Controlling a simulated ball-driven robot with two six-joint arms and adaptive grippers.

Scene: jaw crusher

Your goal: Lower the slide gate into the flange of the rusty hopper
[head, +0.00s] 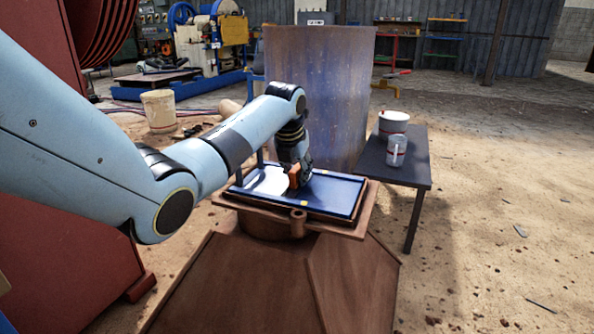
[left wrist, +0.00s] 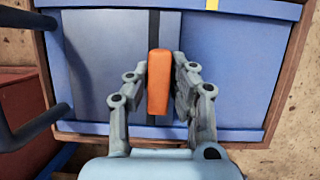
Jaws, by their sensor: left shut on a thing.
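The slide gate (head: 338,194) is a flat blue plate with a raised rim and yellow marks. It lies over the brown flange (head: 365,222) on top of the rusty hopper (head: 270,280). In the left wrist view the gate (left wrist: 230,70) fills most of the picture, with the brown flange edge around it. My left gripper (head: 298,180) is above the gate, shut on its orange handle (left wrist: 159,82), with a finger on each side. I cannot tell whether the gate is fully seated in the flange. My right gripper is not in view.
A dark table (head: 405,168) with a white bucket (head: 393,122) and a white mug (head: 396,150) stands right of the hopper. A tall bluish, rust-stained panel (head: 320,90) rises behind it. A red machine (head: 60,225) stands at left. The floor at right is mostly clear.

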